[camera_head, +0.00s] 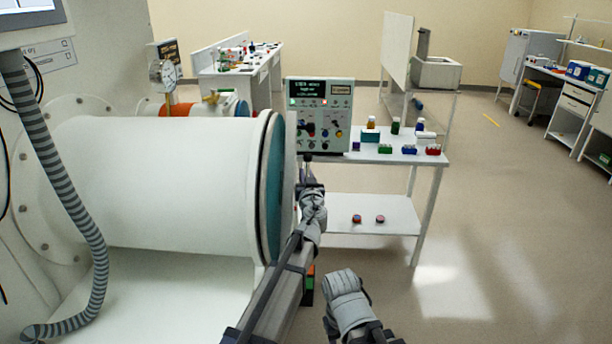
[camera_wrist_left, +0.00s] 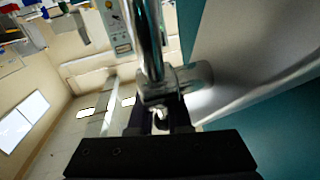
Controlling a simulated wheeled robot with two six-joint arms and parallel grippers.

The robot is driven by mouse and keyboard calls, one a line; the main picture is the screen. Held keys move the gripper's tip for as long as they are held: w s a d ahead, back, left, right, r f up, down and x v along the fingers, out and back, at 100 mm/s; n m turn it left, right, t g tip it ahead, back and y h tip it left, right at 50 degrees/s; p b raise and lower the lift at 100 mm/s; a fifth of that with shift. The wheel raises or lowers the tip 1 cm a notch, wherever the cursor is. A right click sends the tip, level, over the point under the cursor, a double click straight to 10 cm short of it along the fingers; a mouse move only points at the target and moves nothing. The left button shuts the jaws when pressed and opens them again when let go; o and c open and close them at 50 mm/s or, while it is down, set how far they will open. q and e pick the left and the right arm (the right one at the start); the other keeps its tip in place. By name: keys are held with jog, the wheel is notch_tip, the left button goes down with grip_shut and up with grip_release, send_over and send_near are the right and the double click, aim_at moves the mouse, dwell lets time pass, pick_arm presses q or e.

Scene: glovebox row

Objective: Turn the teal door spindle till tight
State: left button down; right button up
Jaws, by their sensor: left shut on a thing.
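The teal door (camera_head: 273,190) closes the end of the large white cylindrical port on the left, seen nearly edge-on. In the left wrist view the door's teal face (camera_wrist_left: 275,135) fills the right side. The bright metal spindle bar (camera_wrist_left: 150,45) runs down from the top edge to a metal block by the door. My left gripper (camera_head: 308,175) is at the door's outer side; in the wrist view its dark fingers (camera_wrist_left: 160,118) are shut on the spindle's metal part. In the head view the spindle is mostly hidden.
A control panel (camera_head: 320,115) with knobs stands just beyond the door. Beside it is a white shelf table (camera_head: 385,157) with bottles and coloured racks. A ribbed hose (camera_head: 60,180) hangs in front of the white port (camera_head: 160,185). The floor at right is open.

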pick_arm(q)
jog(key=shift+w+f+m+g+h+p, duration=0.15)
jog(key=shift+f+g+p, duration=0.3)
jog(key=shift+g+p, duration=0.95)
jog(key=shift+w+f+m+g+h+p, duration=0.15)
jog(key=shift+f+g+p, duration=0.55)
jog(key=shift+p, duration=1.05)
jog(key=shift+w+f+m+g+h+p, duration=0.1)
jog(key=shift+f+m+g+p, duration=0.15)
jog(key=shift+g+p, duration=1.2)
jog(key=c, duration=1.2)
grip_release()
jog(key=shift+o, duration=0.2)
jog(key=shift+s, duration=0.15)
